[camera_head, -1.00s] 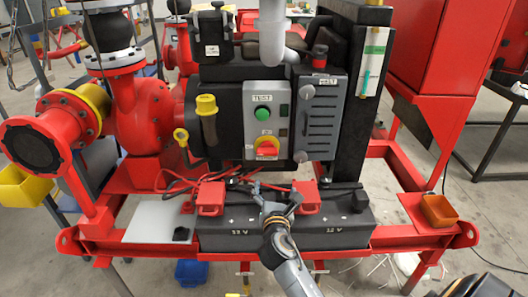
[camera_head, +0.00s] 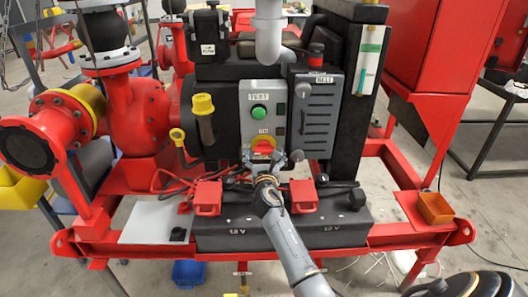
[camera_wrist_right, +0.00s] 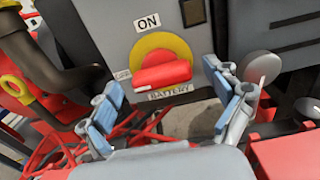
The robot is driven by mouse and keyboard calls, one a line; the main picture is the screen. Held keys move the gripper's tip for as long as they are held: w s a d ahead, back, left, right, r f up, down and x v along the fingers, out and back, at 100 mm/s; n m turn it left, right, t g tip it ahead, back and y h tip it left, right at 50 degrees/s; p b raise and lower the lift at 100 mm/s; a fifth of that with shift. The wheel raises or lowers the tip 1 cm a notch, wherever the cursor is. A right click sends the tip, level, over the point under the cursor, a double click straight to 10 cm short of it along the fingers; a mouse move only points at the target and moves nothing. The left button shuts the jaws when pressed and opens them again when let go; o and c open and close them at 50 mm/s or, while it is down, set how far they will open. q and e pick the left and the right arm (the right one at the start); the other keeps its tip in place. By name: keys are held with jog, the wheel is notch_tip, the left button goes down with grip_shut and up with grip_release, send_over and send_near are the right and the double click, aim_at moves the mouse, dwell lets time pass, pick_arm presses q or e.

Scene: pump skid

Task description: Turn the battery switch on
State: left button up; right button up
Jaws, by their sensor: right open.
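The battery switch (camera_head: 263,146) is a red handle on a yellow disc, low on a grey control panel (camera_head: 279,95). In the wrist view the switch handle (camera_wrist_right: 162,76) lies nearly level, slightly tilted. An "ON" label (camera_wrist_right: 147,22) is above it and a "BATTERY" label (camera_wrist_right: 170,94) below. A small label at its left is partly hidden and hard to read. My right gripper (camera_head: 274,160) is open and empty, just below and in front of the switch. Its blue-padded fingers (camera_wrist_right: 165,98) stand apart, to the left and right below the handle, with no contact visible. My left gripper is not in view.
A green button (camera_head: 259,112) sits above the switch. A grey vented belt cover (camera_head: 313,115) stands right of it. Batteries with red terminal covers (camera_head: 207,198) and red cables lie below. A yellow-topped filler pipe (camera_head: 203,106) is at left.

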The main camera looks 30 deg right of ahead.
jog(key=shift+x, duration=1)
jog(key=c, duration=1.2)
jog(key=shift+o, duration=0.2)
